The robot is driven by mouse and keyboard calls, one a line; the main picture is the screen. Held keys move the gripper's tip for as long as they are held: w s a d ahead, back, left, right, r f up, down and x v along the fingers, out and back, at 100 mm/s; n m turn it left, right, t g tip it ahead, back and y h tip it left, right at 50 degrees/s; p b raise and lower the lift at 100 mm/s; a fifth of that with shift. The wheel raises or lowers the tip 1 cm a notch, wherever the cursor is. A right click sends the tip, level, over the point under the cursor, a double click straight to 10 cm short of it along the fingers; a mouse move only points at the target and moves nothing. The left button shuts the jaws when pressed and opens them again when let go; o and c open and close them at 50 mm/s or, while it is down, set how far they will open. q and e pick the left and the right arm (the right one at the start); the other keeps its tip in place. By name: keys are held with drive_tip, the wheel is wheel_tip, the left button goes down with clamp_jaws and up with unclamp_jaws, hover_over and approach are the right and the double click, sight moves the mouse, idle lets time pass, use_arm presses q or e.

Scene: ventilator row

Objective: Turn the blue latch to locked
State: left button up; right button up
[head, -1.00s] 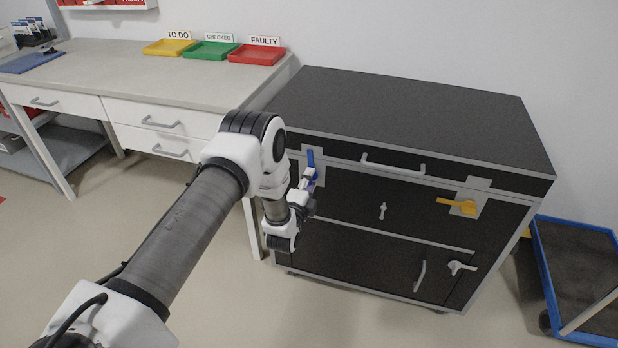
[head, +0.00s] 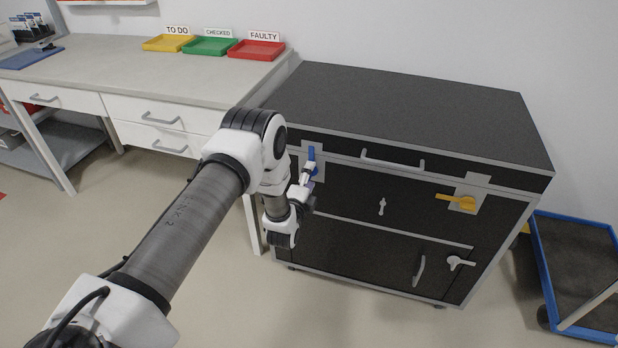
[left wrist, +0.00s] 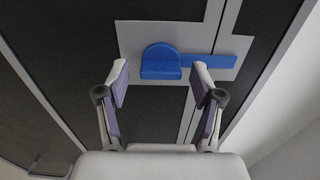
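The blue latch (head: 311,154) is on a grey plate at the upper left of the black cabinet's front. Its bar points up in the head view. In the left wrist view, the latch shows a rounded knob (left wrist: 160,62) with a flat bar running right. My left gripper (head: 307,177) is in front of the latch and hides its lower part in the head view. In the left wrist view my left gripper (left wrist: 161,80) is open, its fingertips on either side of the knob and seemingly short of it. My right gripper is not in view.
The black cabinet (head: 410,115) also carries a yellow latch (head: 458,201), a white latch (head: 459,263) and grey handles. A white workbench (head: 130,85) with yellow, green and red trays stands at left. A blue-edged cart (head: 575,260) stands at right.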

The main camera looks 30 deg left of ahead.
use_arm(q)
drive_tip(key=v, duration=1.2)
